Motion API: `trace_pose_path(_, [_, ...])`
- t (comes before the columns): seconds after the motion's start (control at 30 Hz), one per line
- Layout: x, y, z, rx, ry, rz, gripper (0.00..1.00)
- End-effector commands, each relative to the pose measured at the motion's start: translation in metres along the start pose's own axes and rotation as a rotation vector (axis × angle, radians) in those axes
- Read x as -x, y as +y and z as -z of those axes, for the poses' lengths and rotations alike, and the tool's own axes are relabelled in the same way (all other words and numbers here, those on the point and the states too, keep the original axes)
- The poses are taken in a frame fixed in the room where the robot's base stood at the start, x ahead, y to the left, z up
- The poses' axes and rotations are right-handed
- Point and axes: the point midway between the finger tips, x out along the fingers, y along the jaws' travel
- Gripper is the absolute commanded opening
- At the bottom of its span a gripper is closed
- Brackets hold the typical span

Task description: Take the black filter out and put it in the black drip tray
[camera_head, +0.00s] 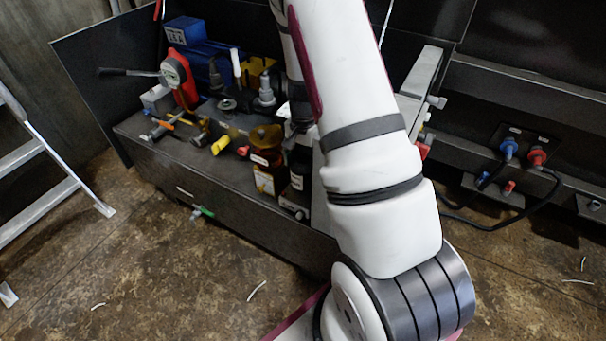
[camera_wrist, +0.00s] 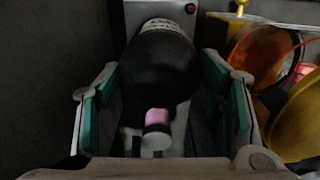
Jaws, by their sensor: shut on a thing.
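The black filter (camera_wrist: 160,65) is a dark rounded cylinder with a white label at its far end. In the wrist view it lies between the green-padded fingers of my gripper (camera_wrist: 165,98), which is shut on it. In the head view the black filter (camera_head: 299,170) stands upright beside the amber filter unit, its white label showing, partly hidden by my arm. My gripper is mostly hidden behind the arm there. I cannot tell which dark surface is the black drip tray.
An amber and yellow filter unit (camera_head: 265,160) stands close on the left; its amber bowl (camera_wrist: 262,55) is near my finger. A pink and white piece (camera_wrist: 157,130) shows between the fingers.

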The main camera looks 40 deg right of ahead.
Motion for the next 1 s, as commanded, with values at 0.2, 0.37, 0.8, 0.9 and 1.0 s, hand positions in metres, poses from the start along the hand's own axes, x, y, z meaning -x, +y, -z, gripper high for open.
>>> trace_pose_path(0.2, [-0.0004,-0.0012,0.0010,0.244,0.002,0.003,0.28])
trace_pose_path(0.37, [0.0000,-0.0015,0.0005,0.423,0.002,0.003,0.28])
trace_pose_path(0.8, [0.0002,-0.0019,0.0005,0.555,0.003,0.003,0.28])
trace_pose_path(0.9, [0.0005,-0.0020,0.0005,0.709,0.003,0.004,0.28])
trace_pose_path(1.0, [0.0009,-0.0020,0.0005,0.836,0.004,0.003,0.28])
